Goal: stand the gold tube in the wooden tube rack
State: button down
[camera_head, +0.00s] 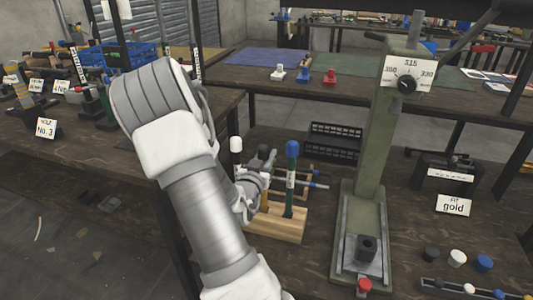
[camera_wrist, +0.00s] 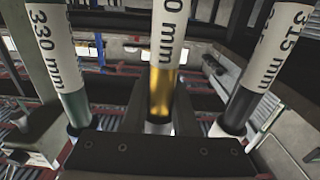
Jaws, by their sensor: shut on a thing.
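The gold tube (camera_wrist: 162,92) shows in the middle of the wrist view with a white length label on its near part. My gripper (camera_wrist: 160,118) is shut on it, a dark finger on each side. A green tube labelled 330 mm (camera_wrist: 60,70) stands to its left and a dark tube labelled 315 mm (camera_wrist: 262,70) to its right, both apart from it. In the head view the wooden tube rack (camera_head: 285,226) is on the bench just right of my wrist, holding a blue-topped green tube (camera_head: 290,180). My arm hides part of the rack. Whether the gold tube is seated there, I cannot tell.
A green press (camera_head: 373,150) with a 315 dial stands right of the rack. A sign reading gold (camera_head: 453,205) and loose black, white and blue caps (camera_head: 457,258) lie further right. A white-topped piece (camera_head: 236,145) shows beside my wrist. A blue crate (camera_head: 130,55) is at the back left.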

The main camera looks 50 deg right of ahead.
jog(key=c, duration=0.6)
grip_release()
jog(key=shift+a, duration=0.1)
jog(key=p+v, duration=1)
jog(key=v, duration=0.7)
jog(key=shift+p, duration=0.4)
jog(key=shift+s+a, duration=0.1)
